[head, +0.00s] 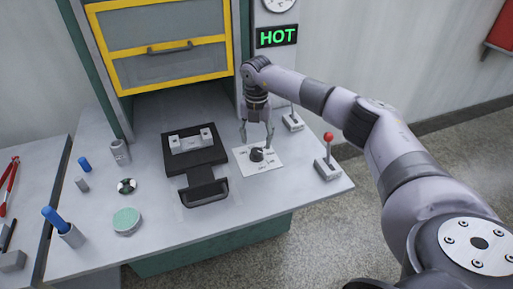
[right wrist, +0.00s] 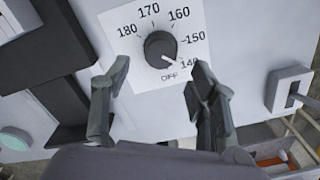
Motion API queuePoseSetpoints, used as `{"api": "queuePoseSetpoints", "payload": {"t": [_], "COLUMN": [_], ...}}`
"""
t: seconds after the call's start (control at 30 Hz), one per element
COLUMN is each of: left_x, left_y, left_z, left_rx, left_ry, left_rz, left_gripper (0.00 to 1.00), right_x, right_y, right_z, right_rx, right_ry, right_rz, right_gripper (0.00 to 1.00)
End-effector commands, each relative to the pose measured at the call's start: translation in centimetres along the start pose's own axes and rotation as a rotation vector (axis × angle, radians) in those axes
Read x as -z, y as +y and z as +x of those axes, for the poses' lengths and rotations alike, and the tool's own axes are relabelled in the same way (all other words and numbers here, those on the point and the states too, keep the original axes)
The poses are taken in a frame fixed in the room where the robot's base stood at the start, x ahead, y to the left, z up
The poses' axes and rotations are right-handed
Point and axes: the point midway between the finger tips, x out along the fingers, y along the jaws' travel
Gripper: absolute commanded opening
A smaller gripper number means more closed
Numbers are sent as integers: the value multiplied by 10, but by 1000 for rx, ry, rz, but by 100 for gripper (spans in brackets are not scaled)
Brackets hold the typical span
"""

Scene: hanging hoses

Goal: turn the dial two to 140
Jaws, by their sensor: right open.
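The dial (head: 257,154) is a black round knob on a white square plate on the workbench. In the right wrist view the dial (right wrist: 160,48) has numbers from 140 to 180 and OFF printed around it. Its white mark is at the knob's lower right, toward the side of 140 and OFF; the exact reading is hard to tell. My right gripper (head: 256,143) points down over the dial, open and empty. In the right wrist view its two fingertips (right wrist: 160,72) are apart, on the left and right just below the knob. My left gripper is not in view.
A red-knobbed lever (head: 328,150) and a grey lever (head: 293,119) stand right of the dial. A black fixture (head: 195,165) is on its left. A yellow-framed door (head: 165,50) and a green HOT sign (head: 277,37) are behind. A teal disc (head: 126,220) lies at front left.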

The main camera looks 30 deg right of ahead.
Motion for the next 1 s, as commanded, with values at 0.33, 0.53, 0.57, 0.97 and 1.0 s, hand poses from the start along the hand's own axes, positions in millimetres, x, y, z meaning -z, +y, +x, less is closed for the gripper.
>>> {"api": "queuePoseSetpoints", "payload": {"t": [0.33, 0.53, 0.57, 0.97, 1.0], "left_x": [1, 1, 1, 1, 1], "left_y": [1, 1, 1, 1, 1], "left_z": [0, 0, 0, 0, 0], "left_rx": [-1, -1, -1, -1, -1], "left_ry": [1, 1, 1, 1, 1], "left_rz": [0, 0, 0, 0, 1], "left_gripper": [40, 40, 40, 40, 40], "right_x": [0, 0, 0, 0, 0], "right_y": [0, 0, 0, 0, 0], "right_z": [-55, -61, -61, -60, -60], "right_rx": [-1, 1, 1, 1, 1], "right_ry": [-2, 0, 0, 0, 0], "right_rz": [1, 1, 1, 1, 1], "right_gripper": [54, 54, 54, 54, 54]}}
